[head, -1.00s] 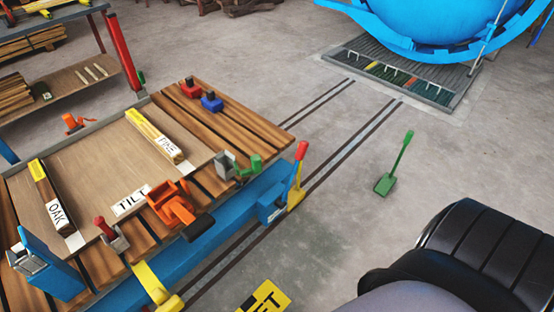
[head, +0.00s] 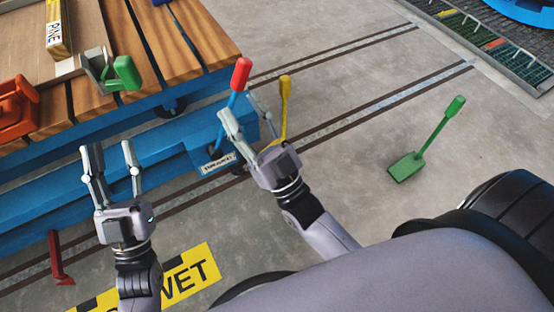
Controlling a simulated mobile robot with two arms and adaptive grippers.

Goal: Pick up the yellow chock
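The yellow chock (head: 284,98) is beside the blue cart in the head view, its handle pointing up. Its lower part is largely hidden behind my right gripper. My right gripper (head: 239,106) is open and empty, with its fingers just left of the chock's handle in the picture. I cannot tell whether it touches the chock. My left gripper (head: 107,149) is open and empty in front of the cart's blue side, well left of the chock.
The blue cart (head: 165,146) carries a slatted wooden deck. A red-handled lever (head: 240,75) stands close to my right gripper's fingers. A green chock (head: 406,166) lies on open floor to the right, and a red chock (head: 58,260) at lower left. Rails (head: 400,98) cross the floor.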

